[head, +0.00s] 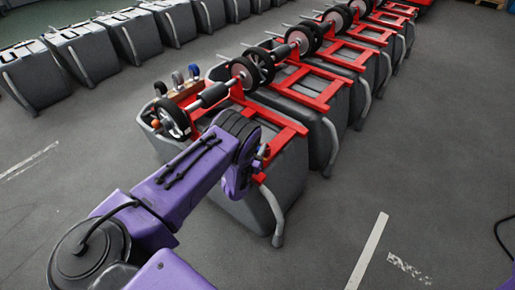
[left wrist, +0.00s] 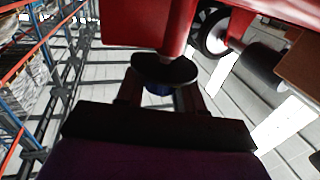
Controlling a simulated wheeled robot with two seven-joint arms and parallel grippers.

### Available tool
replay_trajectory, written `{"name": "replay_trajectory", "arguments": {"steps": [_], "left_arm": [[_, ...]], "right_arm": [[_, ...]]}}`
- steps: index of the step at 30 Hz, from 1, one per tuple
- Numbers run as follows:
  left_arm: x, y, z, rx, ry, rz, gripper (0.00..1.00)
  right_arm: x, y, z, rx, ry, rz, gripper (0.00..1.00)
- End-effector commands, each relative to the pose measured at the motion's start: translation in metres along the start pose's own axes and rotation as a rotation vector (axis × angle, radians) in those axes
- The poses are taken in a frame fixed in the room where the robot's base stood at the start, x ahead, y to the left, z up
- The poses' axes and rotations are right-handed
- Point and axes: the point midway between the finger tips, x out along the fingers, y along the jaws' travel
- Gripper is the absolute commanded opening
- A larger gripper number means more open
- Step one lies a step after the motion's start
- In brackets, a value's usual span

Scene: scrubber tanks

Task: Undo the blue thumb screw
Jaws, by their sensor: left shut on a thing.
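The blue thumb screw (left wrist: 157,89) shows in the left wrist view below a dark round disc (left wrist: 164,70) at the end of a red post (left wrist: 180,28). My left gripper (left wrist: 159,95) is shut on the screw, with one finger on each side of it. The disc and fingers hide part of the screw. In the head view my left gripper (head: 261,157) is at the red frame (head: 284,133) of the nearest grey tank, mostly hidden by my purple wrist. I cannot make out the screw there. My right gripper is out of view.
The nearest grey tank (head: 262,188) carries black wheels and casters. A row of similar tanks (head: 325,130) with red frames runs to the back right. More grey tanks (head: 88,52) stand at the back left.

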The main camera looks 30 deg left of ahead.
Motion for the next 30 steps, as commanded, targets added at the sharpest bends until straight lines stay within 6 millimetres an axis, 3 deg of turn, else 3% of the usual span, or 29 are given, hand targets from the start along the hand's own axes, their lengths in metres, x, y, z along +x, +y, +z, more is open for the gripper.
{"name": "replay_trajectory", "arguments": {"steps": [11,12,14,23,26,30], "left_arm": [[-0.001,0.000,0.002,0.002,-0.006,-0.004,0.07],[-0.001,0.000,0.002,0.002,-0.006,-0.004,0.40],[-0.001,0.000,0.002,0.002,-0.005,-0.004,0.58],[-0.002,0.000,0.001,0.001,-0.002,-0.003,0.58],[-0.013,0.001,0.001,0.001,-0.005,-0.002,0.58],[-0.045,0.002,0.001,0.004,-0.009,0.000,0.58]], "right_arm": [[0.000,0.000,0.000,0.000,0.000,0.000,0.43],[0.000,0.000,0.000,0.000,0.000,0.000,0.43],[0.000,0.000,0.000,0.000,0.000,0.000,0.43],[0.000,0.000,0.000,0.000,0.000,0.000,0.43],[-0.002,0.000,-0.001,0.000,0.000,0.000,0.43],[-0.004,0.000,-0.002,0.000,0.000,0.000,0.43]]}}
